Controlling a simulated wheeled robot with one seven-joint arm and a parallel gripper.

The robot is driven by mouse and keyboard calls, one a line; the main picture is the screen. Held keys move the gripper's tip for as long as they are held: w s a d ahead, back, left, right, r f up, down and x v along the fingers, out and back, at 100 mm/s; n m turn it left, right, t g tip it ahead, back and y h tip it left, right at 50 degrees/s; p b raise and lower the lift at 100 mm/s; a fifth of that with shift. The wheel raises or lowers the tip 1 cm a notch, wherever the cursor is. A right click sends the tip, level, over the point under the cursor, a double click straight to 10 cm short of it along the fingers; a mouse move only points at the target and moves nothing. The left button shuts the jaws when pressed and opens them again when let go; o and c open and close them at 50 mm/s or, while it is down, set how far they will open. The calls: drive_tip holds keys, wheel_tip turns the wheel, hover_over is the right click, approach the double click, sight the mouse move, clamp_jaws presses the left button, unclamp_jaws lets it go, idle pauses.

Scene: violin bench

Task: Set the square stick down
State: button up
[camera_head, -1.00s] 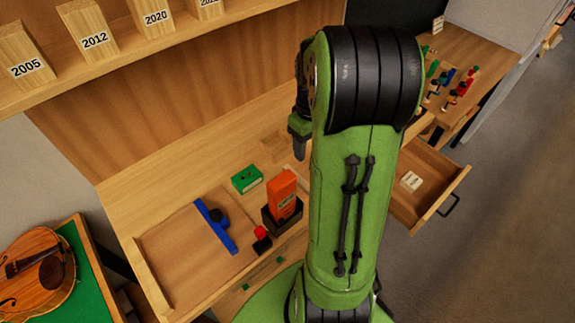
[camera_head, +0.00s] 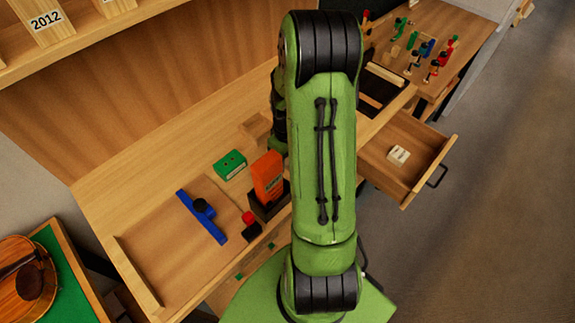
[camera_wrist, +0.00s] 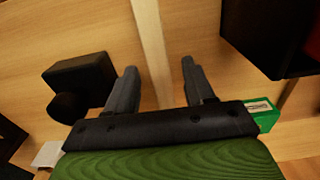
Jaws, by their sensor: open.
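A pale, straight wooden stick (camera_wrist: 152,45), which looks like the square stick, runs down the wrist view over the wooden bench top. My gripper (camera_wrist: 158,75) is open, with one finger on each side of the stick and a visible gap to both. The stick's lower end is hidden behind the gripper body. I cannot tell if its whole underside rests on the bench. In the head view my arm hides the gripper and this stick.
A black block with a round knob (camera_wrist: 80,82) lies close to the left finger. A dark holder (camera_wrist: 262,35) and a green box (camera_wrist: 264,115) stand at right. The head view shows a blue tool (camera_head: 203,217), an orange box (camera_head: 267,177) and an open drawer (camera_head: 405,170).

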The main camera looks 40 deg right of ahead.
drive_tip(key=shift+f, duration=0.25)
drive_tip(key=shift+r, duration=0.1)
drive_tip(key=shift+c, duration=0.3)
clamp_jaws()
drive_tip(key=shift+r, duration=0.1)
wheel_tip(320, 180, up, 10)
drive_tip(key=p, duration=0.2)
